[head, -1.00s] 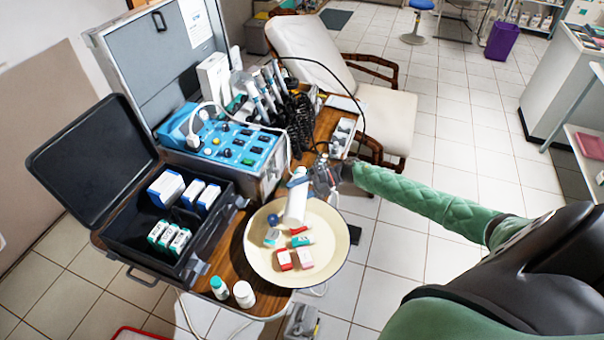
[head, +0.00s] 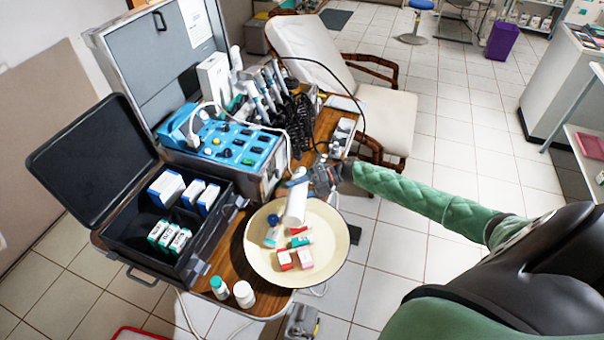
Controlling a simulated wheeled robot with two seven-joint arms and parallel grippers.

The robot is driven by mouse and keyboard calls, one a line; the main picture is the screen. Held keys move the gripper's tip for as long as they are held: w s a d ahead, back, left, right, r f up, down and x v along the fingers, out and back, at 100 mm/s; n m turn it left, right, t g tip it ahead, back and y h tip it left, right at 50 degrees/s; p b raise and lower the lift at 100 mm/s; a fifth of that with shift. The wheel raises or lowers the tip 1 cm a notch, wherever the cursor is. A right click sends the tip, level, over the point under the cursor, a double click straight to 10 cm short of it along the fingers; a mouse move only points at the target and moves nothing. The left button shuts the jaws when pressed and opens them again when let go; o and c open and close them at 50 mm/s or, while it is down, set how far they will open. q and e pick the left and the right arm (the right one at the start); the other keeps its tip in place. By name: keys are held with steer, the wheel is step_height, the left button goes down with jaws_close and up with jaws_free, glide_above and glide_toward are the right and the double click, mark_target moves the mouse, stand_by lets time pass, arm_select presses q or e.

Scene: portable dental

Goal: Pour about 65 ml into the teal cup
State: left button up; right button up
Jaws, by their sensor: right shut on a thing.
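My right gripper (head: 314,180) is shut on a white bottle (head: 296,204), gripped near its upper end. The bottle is over the inner far part of the cream basin (head: 333,262); I cannot tell whether it touches anything in it. No liquid stream shows. I cannot make out a teal cup for certain: a small teal-and-white item (head: 301,240) lies in the basin, partly beside the held bottle. My left gripper is not in view.
The basin also holds a blue-capped bottle (head: 272,236) and red-and-white boxes (head: 285,260). A teal-capped bottle (head: 219,287) and a white jar (head: 243,294) stand at the wooden table's near edge. An open black case (head: 150,262) and a blue dental unit (head: 232,143) are left of the basin.

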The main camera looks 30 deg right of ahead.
steer(key=shift+s+f+n, duration=0.1)
steer(key=shift+f+n, duration=0.2)
steer(key=shift+f, duration=0.15)
steer(key=shift+r+h, duration=0.3)
steer(key=shift+a+r+n+p, duration=0.1)
steer(key=shift+r+n+p, duration=0.25)
steer(key=shift+n+p, duration=0.2)
steer(key=shift+r+h+p, duration=0.3)
steer(key=shift+h+p, duration=0.1)
steer(key=shift+n+t, duration=0.3)
steer(key=shift+n, duration=0.05)
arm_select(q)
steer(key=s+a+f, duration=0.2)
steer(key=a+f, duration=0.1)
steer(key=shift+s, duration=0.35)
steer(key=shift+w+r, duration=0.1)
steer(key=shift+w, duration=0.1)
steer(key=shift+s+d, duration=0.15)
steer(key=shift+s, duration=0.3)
